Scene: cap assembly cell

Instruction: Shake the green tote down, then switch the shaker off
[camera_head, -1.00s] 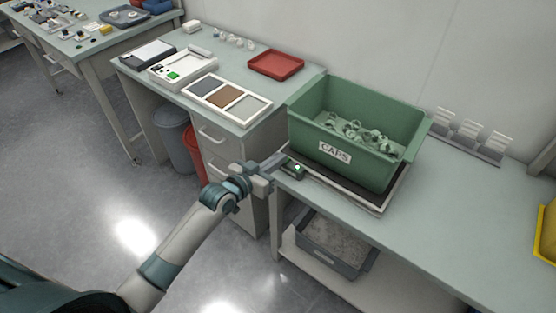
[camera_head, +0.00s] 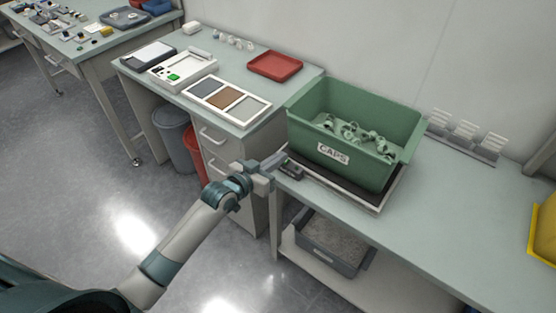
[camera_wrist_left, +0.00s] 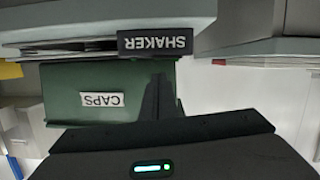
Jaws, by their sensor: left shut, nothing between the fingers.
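The green tote (camera_head: 400,163), labelled CAPS, stands upright on the shaker's flat plate (camera_head: 376,207) on the right bench. Loose pale green caps (camera_head: 352,132) lie inside, below the rim. The small dark shaker switch box (camera_head: 291,170) sits at the bench's front left corner beside the tote; no lit lamp shows on it. In the left wrist view the SHAKER label (camera_wrist_left: 155,42) is upside down, with the tote (camera_wrist_left: 75,80) behind it. My left gripper (camera_head: 282,158) is shut and empty, right at the box; I cannot tell whether it touches. My right gripper is out of view.
A left bench holds a red tray (camera_head: 275,65), a three-part sorting tray (camera_head: 227,101) and a white device (camera_head: 183,68). A grey bin (camera_head: 323,240) sits on the shelf below. A yellow bin (camera_head: 543,235) stands at far right. The bench between is clear.

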